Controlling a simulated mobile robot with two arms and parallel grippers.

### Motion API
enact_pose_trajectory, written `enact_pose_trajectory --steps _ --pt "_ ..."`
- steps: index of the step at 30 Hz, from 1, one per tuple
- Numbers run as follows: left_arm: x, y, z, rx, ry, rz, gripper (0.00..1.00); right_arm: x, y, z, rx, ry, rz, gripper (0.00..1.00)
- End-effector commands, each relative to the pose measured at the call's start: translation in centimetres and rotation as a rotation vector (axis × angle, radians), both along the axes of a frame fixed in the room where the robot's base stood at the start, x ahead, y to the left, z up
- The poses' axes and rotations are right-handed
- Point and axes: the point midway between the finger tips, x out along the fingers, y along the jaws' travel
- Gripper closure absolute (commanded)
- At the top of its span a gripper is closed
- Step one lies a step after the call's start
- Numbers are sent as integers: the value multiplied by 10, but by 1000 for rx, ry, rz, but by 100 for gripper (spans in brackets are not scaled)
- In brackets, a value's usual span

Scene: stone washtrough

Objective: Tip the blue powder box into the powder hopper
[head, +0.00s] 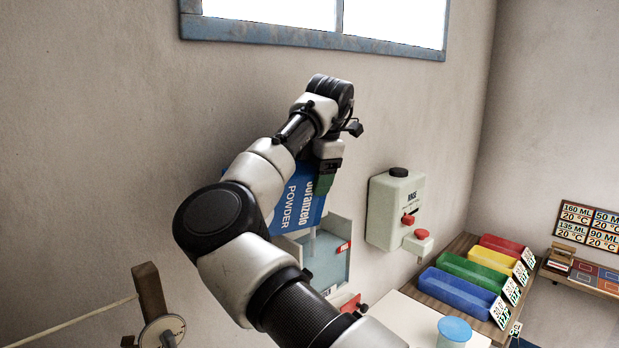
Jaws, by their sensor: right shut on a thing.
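The blue powder box (290,205), lettered "POWDER", is tilted near the wall, partly hidden behind my right arm. My right gripper (325,178) is shut on it at its upper right edge. The powder hopper (330,262), a pale open bin with a blue-grey inside and a red tag, is just below and to the right of the box. The box's lower end is close over the hopper's left part. A thin pale streak shows below the box there; I cannot tell if it is powder. My left gripper is not in view.
A pale green rinse dispenser (395,210) with red knobs hangs right of the hopper. Red (502,246), yellow (490,259), green (470,271) and blue (458,291) trays stand on a wooden shelf. A blue-lidded tub (455,330) is at the front. A wooden post (150,290) with a line stands left.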

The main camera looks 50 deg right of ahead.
Motion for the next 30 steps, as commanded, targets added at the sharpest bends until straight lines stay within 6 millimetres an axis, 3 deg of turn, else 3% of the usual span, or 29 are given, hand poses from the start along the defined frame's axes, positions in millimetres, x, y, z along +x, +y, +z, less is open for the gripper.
enact_pose_trajectory --steps 9,16,23,30 --pt "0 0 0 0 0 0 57 -1 -4 2 44 -15 3 100" --pt "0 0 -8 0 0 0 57 3 10 -4 -85 22 2 100" --pt "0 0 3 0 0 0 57 4 16 5 -145 38 2 100" --pt "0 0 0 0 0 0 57 7 25 18 -231 57 5 100"
